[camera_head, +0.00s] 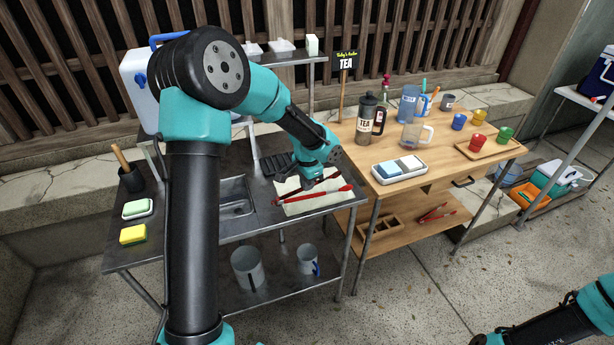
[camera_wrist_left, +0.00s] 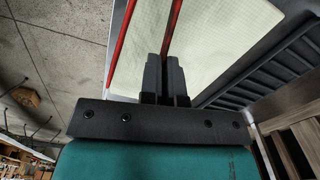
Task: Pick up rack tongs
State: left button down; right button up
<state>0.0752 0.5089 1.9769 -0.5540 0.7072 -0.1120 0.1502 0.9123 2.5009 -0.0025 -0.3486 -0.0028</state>
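Red tongs (camera_head: 335,190) lie on a pale cloth (camera_head: 300,207) on the metal table. My left gripper (camera_head: 308,184) points down at them over the cloth. In the left wrist view my left gripper's fingers (camera_wrist_left: 165,75) are close together, with one red bar of the tongs (camera_wrist_left: 172,28) running into the narrow gap between them. A second red bar shows to the left of the fingers there. The fingertips are small in the head view. Another pair of red tongs (camera_head: 436,213) lies on the wooden table's lower shelf. My right gripper is out of view.
A black drying rack (camera_head: 274,163) lies beside the cloth, behind a sink (camera_head: 235,198). A soap dish (camera_head: 137,209) and yellow sponge (camera_head: 133,235) are at the left. The wooden table (camera_head: 450,158) at the right holds a tea jug (camera_head: 370,118) and several cups.

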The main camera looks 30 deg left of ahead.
pick_arm(q)
jog(key=s+d, duration=0.5)
jog(key=s, duration=0.3)
jog(key=shift+s+d+r, duration=0.25)
jog(key=shift+s+r, duration=0.1)
jog(key=shift+r, duration=0.1)
